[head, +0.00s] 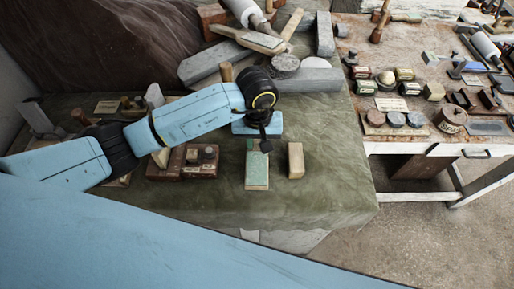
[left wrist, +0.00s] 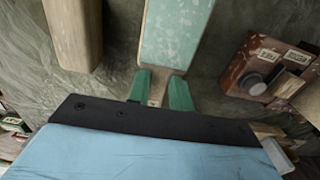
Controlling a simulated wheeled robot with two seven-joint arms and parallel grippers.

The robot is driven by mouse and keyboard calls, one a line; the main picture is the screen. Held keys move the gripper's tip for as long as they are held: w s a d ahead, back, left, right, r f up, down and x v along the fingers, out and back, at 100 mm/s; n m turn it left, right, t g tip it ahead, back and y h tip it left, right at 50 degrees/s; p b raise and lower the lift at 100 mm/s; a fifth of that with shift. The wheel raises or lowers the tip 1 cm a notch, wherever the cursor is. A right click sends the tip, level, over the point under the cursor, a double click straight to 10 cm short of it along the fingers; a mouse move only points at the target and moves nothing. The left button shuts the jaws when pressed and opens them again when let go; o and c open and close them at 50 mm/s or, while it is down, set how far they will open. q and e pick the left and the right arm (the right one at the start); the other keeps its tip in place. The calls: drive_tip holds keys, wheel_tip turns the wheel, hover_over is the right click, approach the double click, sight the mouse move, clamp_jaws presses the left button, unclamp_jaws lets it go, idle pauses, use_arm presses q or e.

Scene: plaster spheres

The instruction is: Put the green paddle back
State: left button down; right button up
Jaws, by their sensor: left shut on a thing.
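The green paddle (head: 257,166) has a flat, pale green, speckled face with a tan end. In the head view it is in the middle of the cloth-covered table, its face pointing toward the front edge. My left gripper (head: 262,144) is at its far end. In the left wrist view the paddle's green face (left wrist: 178,35) extends away from my left gripper (left wrist: 161,76), whose two green fingers are shut on its narrow handle end. I cannot tell whether the paddle touches the cloth. My right gripper is out of view.
A wooden block (head: 296,160) stands close right of the paddle. A red-brown box (head: 197,164) with round items is to its left. Grey stone blocks (head: 308,80) lie behind. A worktable (head: 410,148) with many small tins is at right. The cloth (head: 318,190) is clear near the front edge.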

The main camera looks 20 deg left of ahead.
sight(257, 146)
use_arm(q)
drive_tip(key=shift+f, duration=1.7)
drive_tip(key=c, duration=1.3)
unclamp_jaws()
drive_tip(key=shift+r, duration=0.1)
drive_tip(key=shift+o, duration=0.2)
drive_tip(key=shift+r, duration=0.1)
wheel_tip(257, 146, up, 12)
drive_tip(key=shift+r+b, duration=0.1)
drive_tip(key=shift+b, duration=0.45)
